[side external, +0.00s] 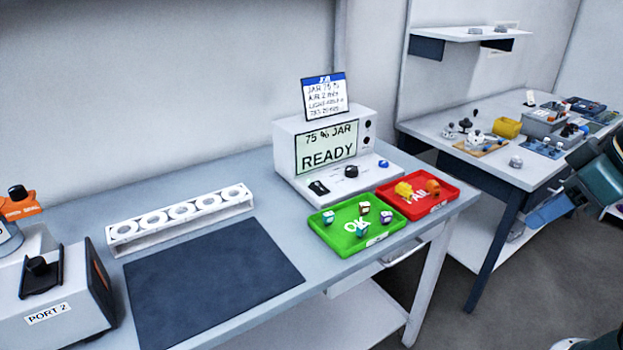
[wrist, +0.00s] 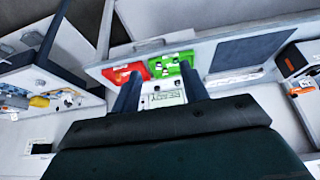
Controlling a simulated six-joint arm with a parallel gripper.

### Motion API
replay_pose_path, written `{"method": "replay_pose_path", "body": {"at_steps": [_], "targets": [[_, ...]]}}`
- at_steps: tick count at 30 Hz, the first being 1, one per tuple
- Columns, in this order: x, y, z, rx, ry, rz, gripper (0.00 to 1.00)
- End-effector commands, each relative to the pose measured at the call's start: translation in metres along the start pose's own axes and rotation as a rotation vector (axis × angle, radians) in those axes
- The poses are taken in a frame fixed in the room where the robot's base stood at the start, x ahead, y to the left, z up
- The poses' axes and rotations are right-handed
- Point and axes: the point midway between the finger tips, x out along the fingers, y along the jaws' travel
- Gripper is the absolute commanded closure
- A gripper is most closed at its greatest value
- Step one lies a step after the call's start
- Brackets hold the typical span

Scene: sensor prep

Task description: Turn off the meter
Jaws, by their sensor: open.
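The meter (side external: 283,150) is a white box on the bench, its screen (side external: 326,147) reading "75 % JAR READY". Its front panel has a black rocker switch (side external: 318,187), a black knob (side external: 351,171) and a blue button (side external: 383,163). In the wrist view the picture is turned over, and the meter's screen (wrist: 166,98) shows small between my fingers. My gripper (wrist: 160,72) is open and empty, well away from the meter. The switch position is too small to read.
A green OK tray (side external: 342,243) and a red FAIL tray (side external: 408,211), both holding small items, stand in front of the meter. A white rack (side external: 125,236), a dark mat (side external: 212,285) and a PORT 2 box (side external: 50,315) lie left. A second bench (side external: 450,128) stands right, beyond a gap.

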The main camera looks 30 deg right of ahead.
Motion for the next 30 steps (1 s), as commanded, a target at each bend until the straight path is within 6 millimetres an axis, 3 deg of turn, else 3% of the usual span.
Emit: {"method": "replay_pose_path", "body": {"at_steps": [1, 6, 17, 30], "targets": [[0.000, 0.000, -0.001, 0.000, 0.001, 0.000, 0.66], [0.003, 0.000, -0.011, 0.001, 0.009, 0.000, 0.99], [0.020, -0.001, -0.067, 0.004, 0.061, 0.001, 1.00], [0.063, -0.003, -0.151, 0.007, 0.149, 0.002, 1.00]]}}
